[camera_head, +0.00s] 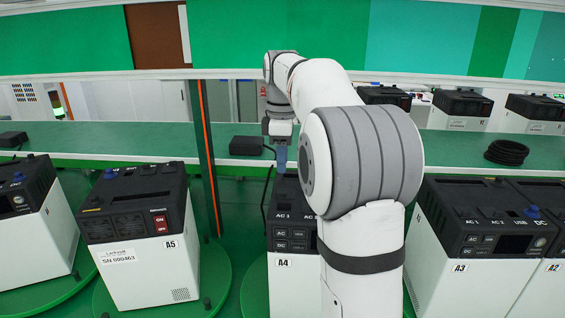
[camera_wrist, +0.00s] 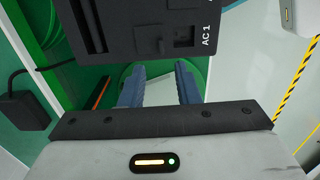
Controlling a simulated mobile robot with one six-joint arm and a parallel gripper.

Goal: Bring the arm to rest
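My arm reaches up and forward from the bottom of the head view. My gripper (camera_head: 281,158) points down at the back of the power unit labelled A4 (camera_head: 292,285); my arm hides the unit's right side. In the wrist view my gripper's two blue fingers (camera_wrist: 160,88) stand apart with nothing between them. The dark top of a unit (camera_wrist: 140,28) marked AC 1 lies just beyond the fingertips; I cannot tell whether they touch it.
Unit A5 (camera_head: 145,255) stands on a green turntable (camera_head: 105,300) at left, unit A3 (camera_head: 450,265) at right. A black adapter (camera_head: 246,146) with a cable and a coiled cable (camera_head: 506,152) lie on the green bench (camera_head: 75,138). An orange-edged post (camera_head: 208,150) rises left of my gripper.

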